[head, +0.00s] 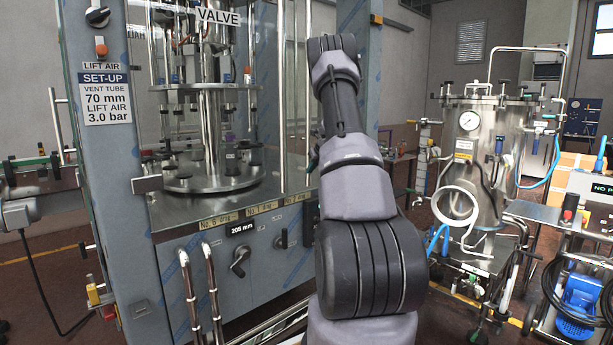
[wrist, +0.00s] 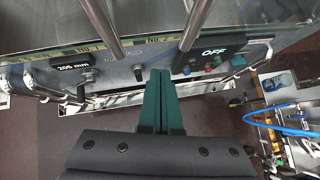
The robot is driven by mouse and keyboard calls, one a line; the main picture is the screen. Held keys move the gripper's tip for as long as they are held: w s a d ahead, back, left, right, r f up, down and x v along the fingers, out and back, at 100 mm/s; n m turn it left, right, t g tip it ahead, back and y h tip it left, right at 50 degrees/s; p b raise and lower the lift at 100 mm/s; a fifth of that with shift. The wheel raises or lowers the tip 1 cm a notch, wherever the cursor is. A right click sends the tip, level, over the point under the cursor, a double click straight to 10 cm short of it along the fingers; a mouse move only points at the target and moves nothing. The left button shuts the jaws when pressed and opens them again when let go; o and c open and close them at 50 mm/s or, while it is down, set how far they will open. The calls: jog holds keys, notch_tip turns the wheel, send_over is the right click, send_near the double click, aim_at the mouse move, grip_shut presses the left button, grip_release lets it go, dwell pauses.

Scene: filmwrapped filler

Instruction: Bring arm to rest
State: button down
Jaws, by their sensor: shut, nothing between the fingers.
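My arm rises in the middle of the head view, dark grey and black, in front of the filling machine (head: 215,220). My gripper is hidden behind the arm there. In the wrist view my gripper (wrist: 160,75) shows two green fingers pressed together, with nothing between them. The fingers point toward the machine's front panel (wrist: 115,75), which carries knobs, a "205 mm" display and an "OFF" label. I cannot tell how far the fingertips are from the panel.
A steel pressure vessel (head: 485,155) with a gauge and hoses stands on the right. A blue pump (head: 581,300) sits on a cart beside it. Two steel pipes (head: 213,290) rise at the machine's front left. A conveyor (head: 35,180) is at the far left. Open floor shows at lower left.

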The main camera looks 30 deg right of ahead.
jog(key=s+a+r+m+t+h, duration=0.25)
jog(key=r+m, duration=0.25)
jog(key=r, duration=0.5)
jog(key=s+a+r+m+t+h, duration=0.15)
jog(key=a+r+m, duration=0.35)
jog(key=r, duration=0.5)
jog(key=s+a+r+m+g+h, duration=0.1)
jog(key=s+a+r+m, duration=0.25)
jog(key=s+m, duration=0.2)
jog(key=s+a+r+m+g, duration=0.1)
jog(key=s+a+r+m, duration=0.1)
jog(key=s+r+m, duration=0.3)
jog(key=s+a+f+m+g+y, duration=0.1)
jog(key=s+a+f+m+y, duration=0.1)
jog(key=s+a+m, duration=0.4)
jog(key=s+a+f+m+g+y, duration=0.1)
jog(key=s+a+f+m+y, duration=0.2)
jog(key=s+a+m, duration=0.3)
jog(key=s+a+f+m+g+y, duration=0.2)
jog(key=s+a+f+m, duration=0.2)
jog(key=s+a, duration=1)
jog(key=s+m, duration=0.3)
jog(key=s, duration=0.2)
jog(key=shift+s+a+y, duration=0.25)
jog(key=shift+y, duration=0.05)
jog(key=shift+a+f, duration=0.1)
